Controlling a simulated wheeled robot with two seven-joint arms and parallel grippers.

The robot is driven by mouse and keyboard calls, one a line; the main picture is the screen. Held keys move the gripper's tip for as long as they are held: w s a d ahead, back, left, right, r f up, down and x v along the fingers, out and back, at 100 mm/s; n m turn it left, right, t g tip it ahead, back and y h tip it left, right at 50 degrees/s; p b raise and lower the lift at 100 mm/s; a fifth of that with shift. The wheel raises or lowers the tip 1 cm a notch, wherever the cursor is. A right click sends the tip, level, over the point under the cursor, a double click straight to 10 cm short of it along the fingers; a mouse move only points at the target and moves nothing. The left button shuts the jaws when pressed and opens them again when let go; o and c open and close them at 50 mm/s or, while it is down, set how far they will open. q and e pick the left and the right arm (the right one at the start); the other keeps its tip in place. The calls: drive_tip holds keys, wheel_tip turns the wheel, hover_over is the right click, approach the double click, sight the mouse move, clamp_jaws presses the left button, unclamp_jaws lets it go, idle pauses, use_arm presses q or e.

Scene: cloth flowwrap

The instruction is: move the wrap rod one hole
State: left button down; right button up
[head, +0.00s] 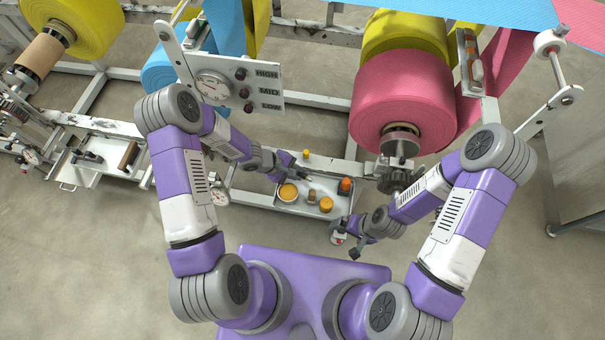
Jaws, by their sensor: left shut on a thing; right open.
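A white plate (262,84) at upper left bears a dial and a column of dark round spots beside the labels HIGH, MID and LOW. I cannot make out which spots are holes or pegs. I cannot pick out the wrap rod for sure. A slim metal rod with a white roller end (549,42) stands at the upper right on a pale lever. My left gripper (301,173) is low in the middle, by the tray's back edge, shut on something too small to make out. My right gripper (346,247) is open and empty, in front of the tray's right end.
Large pink (405,100) and yellow (80,25) cloth rolls sit on a white frame. Another tray (95,175) is at left. The floor in front is clear.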

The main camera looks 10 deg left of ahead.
use_arm(q)
drive_tip(key=shift+r+p, duration=2.55)
drive_tip(key=shift+p, duration=1)
drive_tip(key=c, duration=1.6)
unclamp_jaws()
drive_tip(key=shift+f, duration=0.1)
clamp_jaws()
